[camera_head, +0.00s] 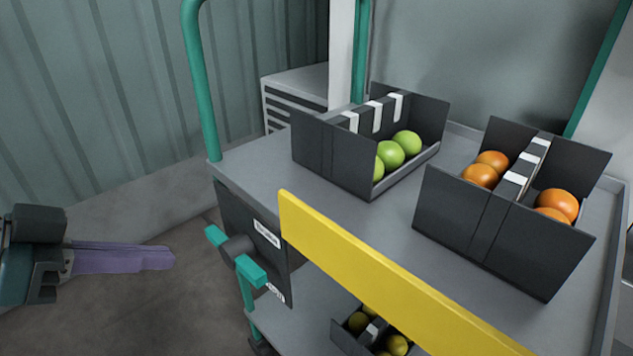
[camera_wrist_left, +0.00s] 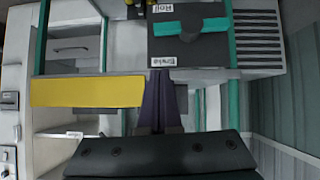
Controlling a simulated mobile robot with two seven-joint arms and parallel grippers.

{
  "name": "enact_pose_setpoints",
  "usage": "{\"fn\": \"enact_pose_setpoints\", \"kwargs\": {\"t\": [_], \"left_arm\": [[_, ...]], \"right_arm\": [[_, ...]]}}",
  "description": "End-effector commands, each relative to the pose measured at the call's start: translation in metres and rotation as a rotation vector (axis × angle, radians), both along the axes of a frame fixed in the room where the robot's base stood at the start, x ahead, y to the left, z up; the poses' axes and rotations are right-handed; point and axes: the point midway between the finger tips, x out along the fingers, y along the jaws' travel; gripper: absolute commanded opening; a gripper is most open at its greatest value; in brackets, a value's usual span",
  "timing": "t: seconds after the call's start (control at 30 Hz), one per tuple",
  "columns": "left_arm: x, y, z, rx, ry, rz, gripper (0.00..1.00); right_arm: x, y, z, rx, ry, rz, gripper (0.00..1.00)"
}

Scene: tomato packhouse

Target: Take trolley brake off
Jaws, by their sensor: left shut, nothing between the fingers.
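The trolley (camera_head: 330,205) has a dark brake panel (camera_head: 280,265) on its near left end. A teal handle with a dark hub (camera_head: 235,250) sticks out of it; the handle also shows in the left wrist view (camera_wrist_left: 188,27). A "Brake" label (camera_wrist_left: 163,62) and a "Roll" label (camera_wrist_left: 163,5) show on the panel, and the handle lies crosswise between their levels. My left gripper (camera_head: 172,257), with purple fingers, is shut and empty, left of the handle and apart from it. In the left wrist view its fingertips (camera_wrist_left: 161,76) point toward the panel. My right gripper is not in view.
The trolley's top holds a dark crate of green tomatoes (camera_head: 335,155) and a dark crate of orange ones (camera_head: 470,225). A yellow bar (camera_head: 390,275) crosses in front, and a lower crate (camera_head: 340,343) sits below. A teal post (camera_head: 203,90) rises at the corner. Floor left of the trolley is clear.

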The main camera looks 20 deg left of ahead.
Motion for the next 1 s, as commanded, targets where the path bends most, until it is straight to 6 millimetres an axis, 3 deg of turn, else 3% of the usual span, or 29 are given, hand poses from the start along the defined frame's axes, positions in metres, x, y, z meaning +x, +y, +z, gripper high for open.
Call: {"fn": "enact_pose_setpoints", "kwargs": {"t": [0.03,0.1,0.63,1.0], "left_arm": [[0.003,0.004,-0.008,-0.002,-0.013,0.001,0.00],[0.007,0.009,-0.007,-0.008,-0.029,0.005,0.00],[0.014,0.008,-0.009,-0.016,-0.043,0.009,0.00],[0.056,-0.011,-0.042,-0.019,-0.047,0.010,0.00]], "right_arm": [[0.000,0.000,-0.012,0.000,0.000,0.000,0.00],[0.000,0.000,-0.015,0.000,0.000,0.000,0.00],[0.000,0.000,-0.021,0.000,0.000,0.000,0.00],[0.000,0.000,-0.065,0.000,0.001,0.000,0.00]]}}
